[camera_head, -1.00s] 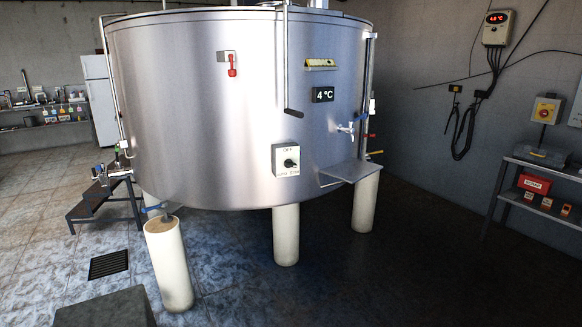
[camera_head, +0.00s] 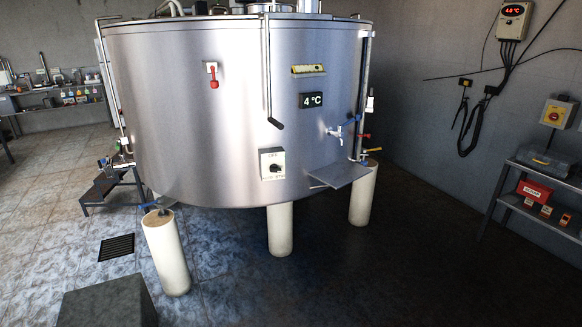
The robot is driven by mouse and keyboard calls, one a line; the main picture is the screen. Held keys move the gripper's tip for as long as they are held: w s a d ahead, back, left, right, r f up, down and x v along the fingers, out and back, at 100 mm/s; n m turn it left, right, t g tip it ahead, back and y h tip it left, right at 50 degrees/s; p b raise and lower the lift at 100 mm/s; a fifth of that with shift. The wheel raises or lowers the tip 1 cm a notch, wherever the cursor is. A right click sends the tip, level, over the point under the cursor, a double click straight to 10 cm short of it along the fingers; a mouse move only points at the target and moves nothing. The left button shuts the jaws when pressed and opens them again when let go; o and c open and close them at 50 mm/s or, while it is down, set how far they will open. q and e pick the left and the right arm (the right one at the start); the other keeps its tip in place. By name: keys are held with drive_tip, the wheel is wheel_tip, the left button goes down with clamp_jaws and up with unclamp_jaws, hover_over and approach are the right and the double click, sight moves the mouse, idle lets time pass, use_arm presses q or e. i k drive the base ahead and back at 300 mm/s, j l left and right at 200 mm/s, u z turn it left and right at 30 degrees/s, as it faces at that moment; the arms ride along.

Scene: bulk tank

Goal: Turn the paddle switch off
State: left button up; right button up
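A white switch box (camera_head: 272,163) with a black rotary knob is fixed low on the front of the large steel tank (camera_head: 200,110). Lettering above the knob looks like "OFF", and there is smaller lettering below it that is too small to read surely. The exact direction of the knob pointer is hard to make out. Neither of my grippers shows in the head view, and nothing touches the switch box.
A grey shelf (camera_head: 339,174) juts from the tank right of the switch box. A hanging handle (camera_head: 275,123) is above it. Pale pillars (camera_head: 167,254) support the tank. A dark block (camera_head: 105,303) stands at front left. The floor in front is clear.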

sight(274, 169)
drive_tip(key=i+l, duration=0.15)
drive_tip(key=i, duration=0.25)
drive_tip(key=i+l, duration=0.1)
drive_tip(key=i, duration=0.25)
drive_tip(key=i+l+u, duration=0.1)
drive_tip(key=i, duration=0.3)
drive_tip(key=i+j, duration=0.5)
drive_tip(key=i, duration=0.15)
drive_tip(key=i+j, duration=0.45)
drive_tip(key=i, duration=0.15)
drive_tip(key=j, duration=0.35)
drive_tip(key=i+j+u, duration=0.1)
drive_tip(key=j, duration=0.25)
drive_tip(key=i+j, duration=0.1)
drive_tip(key=j, duration=0.25)
